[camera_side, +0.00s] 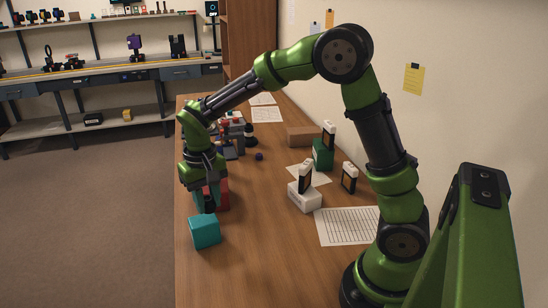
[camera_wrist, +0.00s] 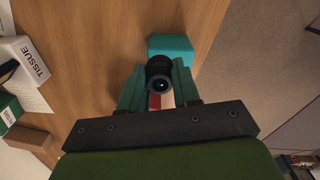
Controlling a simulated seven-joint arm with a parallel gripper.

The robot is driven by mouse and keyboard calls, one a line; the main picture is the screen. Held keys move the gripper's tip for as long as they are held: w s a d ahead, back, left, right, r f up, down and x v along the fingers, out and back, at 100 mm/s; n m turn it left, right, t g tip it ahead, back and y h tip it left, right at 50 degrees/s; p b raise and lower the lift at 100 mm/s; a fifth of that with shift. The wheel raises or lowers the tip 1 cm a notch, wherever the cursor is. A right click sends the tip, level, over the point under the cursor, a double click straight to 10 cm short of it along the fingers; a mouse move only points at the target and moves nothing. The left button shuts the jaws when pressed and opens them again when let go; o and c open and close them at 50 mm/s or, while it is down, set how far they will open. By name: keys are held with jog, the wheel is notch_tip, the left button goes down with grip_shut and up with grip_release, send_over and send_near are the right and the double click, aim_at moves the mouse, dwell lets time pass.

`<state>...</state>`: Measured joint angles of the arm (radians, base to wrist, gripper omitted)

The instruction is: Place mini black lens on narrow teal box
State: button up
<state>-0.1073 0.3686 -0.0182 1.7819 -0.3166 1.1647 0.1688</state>
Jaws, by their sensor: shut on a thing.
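The teal box (camera_side: 204,232) stands near the left edge of the wooden table in the side view. It also shows just beyond my fingertips in the wrist view (camera_wrist: 170,44). My gripper (camera_wrist: 158,85) points down with its teal fingers shut on the mini black lens (camera_wrist: 160,70), whose round glass end faces the wrist camera. In the side view my gripper (camera_side: 208,204) is at the far side of the teal box, close to its top. The lens is mostly hidden there, and I cannot tell whether it touches the box.
A red block (camera_side: 222,194) stands just behind my gripper. A white tissue box (camera_side: 306,198), a green box (camera_side: 322,158) and a brown box (camera_side: 301,137) are to the right. Paper sheets (camera_side: 347,226) lie on the table. Several items are clustered farther back. The left table edge is close.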

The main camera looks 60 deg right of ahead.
aim_at(203, 220)
jog(key=shift+w+a+f, duration=0.1)
jog(key=shift+w, duration=0.75)
jog(key=shift+w+f, duration=0.2)
jog(key=shift+f, duration=0.7)
jog(key=shift+w+f, duration=0.2)
jog(key=shift+f, duration=0.7)
jog(key=shift+f, duration=0.15)
jog(key=o, duration=1)
jog(key=shift+o, duration=0.2)
